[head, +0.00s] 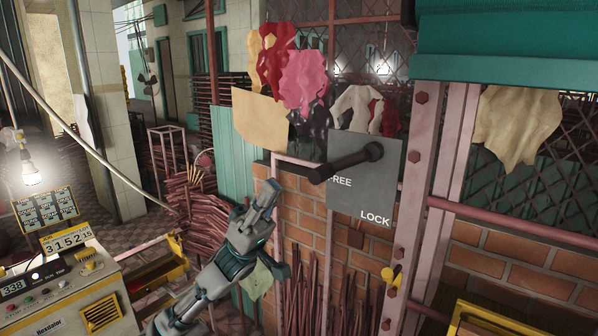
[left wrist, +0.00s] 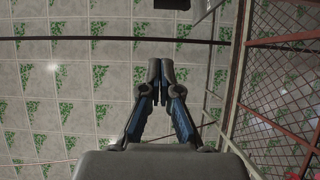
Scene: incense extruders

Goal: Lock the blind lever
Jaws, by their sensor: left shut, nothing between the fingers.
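The blind lever (head: 346,163) is a dark bar on a grey plate (head: 350,207) in the head view. Its knobbed end points left and slightly down, close to the word FREE, which it partly covers. The word LOCK is at the plate's lower right. My left gripper (head: 270,188) is shut and empty, pointing up, to the left of and a little below the lever, apart from it. In the left wrist view my left gripper's fingers (left wrist: 161,66) are together with nothing between them. My right gripper is not in view.
The plate is beside a pink post (head: 435,180) with bolts, in front of a brick wall (head: 305,216). Bundles of sticks (head: 330,300) stand below. A beige machine (head: 65,300) is at lower left. A teal shutter (head: 510,45) is at upper right.

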